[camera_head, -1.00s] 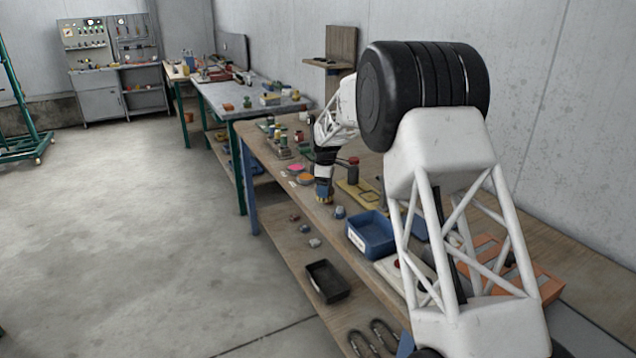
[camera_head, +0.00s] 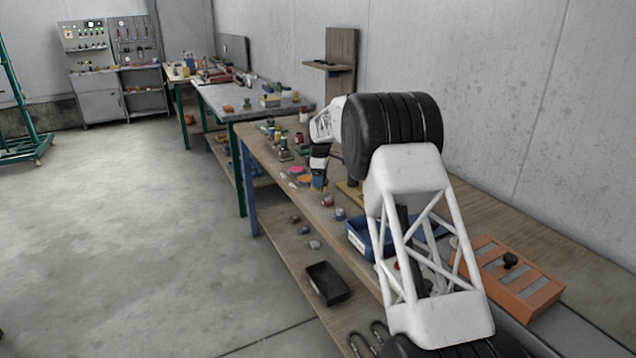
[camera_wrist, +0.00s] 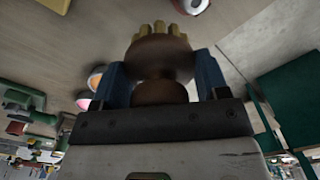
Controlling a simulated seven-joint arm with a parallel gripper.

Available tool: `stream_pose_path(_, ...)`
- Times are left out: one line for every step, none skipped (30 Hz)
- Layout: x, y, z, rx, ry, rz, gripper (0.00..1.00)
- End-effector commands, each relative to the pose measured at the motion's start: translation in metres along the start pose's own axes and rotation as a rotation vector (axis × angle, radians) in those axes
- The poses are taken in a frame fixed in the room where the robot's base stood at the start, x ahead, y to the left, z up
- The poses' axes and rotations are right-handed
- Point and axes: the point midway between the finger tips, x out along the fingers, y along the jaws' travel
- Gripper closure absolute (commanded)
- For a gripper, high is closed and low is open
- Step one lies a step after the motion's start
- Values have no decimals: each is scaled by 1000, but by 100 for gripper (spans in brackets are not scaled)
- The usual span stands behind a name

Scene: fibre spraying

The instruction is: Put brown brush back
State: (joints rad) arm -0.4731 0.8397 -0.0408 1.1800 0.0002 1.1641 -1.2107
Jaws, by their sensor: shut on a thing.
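The brown brush (camera_wrist: 160,58) shows in the wrist view between the two blue fingers of my gripper (camera_wrist: 160,80). It has a rounded brown body and several short yellow tufts at its far end. The fingers are shut on its narrower neck. In the head view my gripper (camera_head: 318,183) is small, pointing down over the wooden bench (camera_head: 268,152) near its front edge, close to the pink and orange discs. The brush is too small there to make out clearly. I cannot tell whether it touches the bench.
A blue bin (camera_head: 357,236) and an orange box (camera_head: 510,278) with grey strips stand on the bench to the right, partly behind my arm. A pink disc (camera_head: 296,170) lies left of the gripper. A black tray (camera_head: 327,283) sits on the lower shelf.

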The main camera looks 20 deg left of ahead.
Motion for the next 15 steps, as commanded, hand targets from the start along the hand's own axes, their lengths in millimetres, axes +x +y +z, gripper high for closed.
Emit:
stream_pose_path(1,5,-2,0,0,0,51)
stream_pose_path(1,8,-3,0,0,1,51)
stream_pose_path(1,11,-4,0,0,1,51)
stream_pose_path(1,14,-5,0,0,1,51)
stream_pose_path(2,16,-6,0,0,1,51)
stream_pose_path(2,20,-7,0,0,1,51)
stream_pose_path(2,22,-8,0,0,1,51)
stream_pose_path(3,24,-9,0,0,1,51)
stream_pose_path(3,28,-10,0,0,0,51)
stream_pose_path(3,30,-11,0,0,1,51)
stream_pose_path(3,32,-12,0,0,1,51)
stream_pose_path(3,34,-12,0,1,1,51)
stream_pose_path(3,36,-13,0,1,1,51)
stream_pose_path(3,37,-14,0,1,2,51)
stream_pose_path(3,39,-14,0,1,1,51)
